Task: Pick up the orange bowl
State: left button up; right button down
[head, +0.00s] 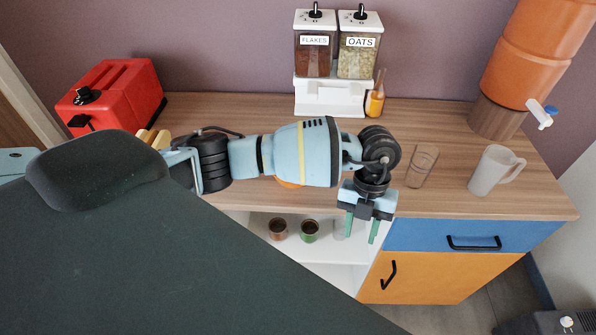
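A small orange edge (289,184) shows below my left arm on the wooden counter. It may be the orange bowl, but my arm covers most of it, so its shape cannot be told. My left gripper (360,229) hangs down in front of the counter's front edge, right of the orange edge and apart from it. Its two green fingers are spread with nothing between them. My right gripper is not in view.
On the counter (440,125) stand a red toaster (115,92), a cereal dispenser (335,95), a small bottle (376,98), a clear glass (422,165), a white mug (494,170) and an orange drink dispenser (530,60). Small cups sit on the open shelf (345,250) below.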

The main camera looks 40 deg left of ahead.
pick_arm(q)
jog(key=w+a+r+n+t+y, duration=0.1)
jog(key=w+a+r+n+y, duration=0.2)
jog(key=a, duration=0.4)
jog(key=w+a+r+t+y, duration=0.1)
jog(key=w+a+r+y, duration=0.3)
jog(key=w+a+r, duration=0.15)
jog(key=shift+a+x, duration=0.1)
jog(key=shift+x, duration=1.95)
jog(key=shift+a+x, duration=0.15)
jog(key=shift+x, duration=1.9)
jog(key=shift+r, duration=0.15)
grip_shut()
